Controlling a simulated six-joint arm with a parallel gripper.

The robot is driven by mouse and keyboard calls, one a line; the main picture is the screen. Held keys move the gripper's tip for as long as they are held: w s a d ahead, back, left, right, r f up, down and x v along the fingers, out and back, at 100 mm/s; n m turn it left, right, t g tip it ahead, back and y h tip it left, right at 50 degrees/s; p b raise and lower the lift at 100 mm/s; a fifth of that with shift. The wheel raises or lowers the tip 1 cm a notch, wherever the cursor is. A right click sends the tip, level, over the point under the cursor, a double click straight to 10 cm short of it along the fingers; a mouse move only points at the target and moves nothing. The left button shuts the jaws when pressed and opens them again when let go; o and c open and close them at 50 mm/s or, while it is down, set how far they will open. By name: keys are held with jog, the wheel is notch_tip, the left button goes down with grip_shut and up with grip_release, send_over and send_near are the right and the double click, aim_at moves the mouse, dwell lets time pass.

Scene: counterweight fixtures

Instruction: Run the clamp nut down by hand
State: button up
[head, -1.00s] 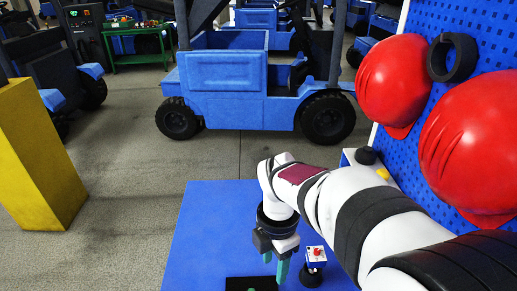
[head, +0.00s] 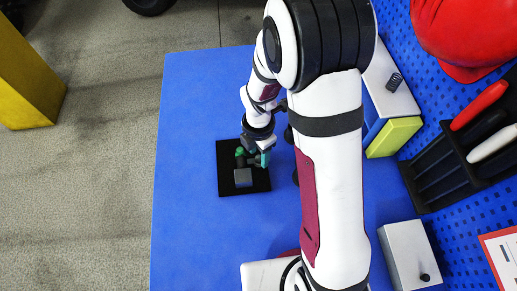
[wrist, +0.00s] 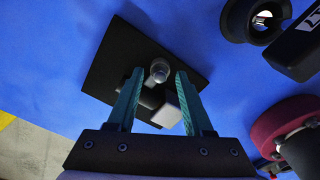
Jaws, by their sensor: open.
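A black square plate (head: 229,186) lies on the blue bench top. In the wrist view the plate (wrist: 110,62) carries an upright round metal stud or nut (wrist: 159,73), with a dark cylinder and the grey block (wrist: 168,114) nearer me. My gripper (wrist: 160,74) is open. Its two teal fingers point at the plate, one each side of the metal part, with gaps showing. In the head view my gripper (head: 254,160) is over the plate; whether it touches anything cannot be told.
A yellow-green block (head: 394,137), a grey box (head: 407,257) and a black rack with handled tools (head: 440,165) stand to the right by the blue pegboard. A red helmet (head: 465,35) hangs there. The bench left of the plate is clear.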

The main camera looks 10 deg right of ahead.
grip_shut()
jog(key=shift+m, duration=0.3)
jog(key=m, duration=1.3)
jog(key=shift+m, duration=0.3)
jog(key=m, duration=0.3)
jog(key=shift+m, duration=0.3)
jog(key=m, duration=0.4)
jog(key=shift+m, duration=0.3)
jog(key=m, duration=0.3)
jog(key=shift+m, duration=2.3)
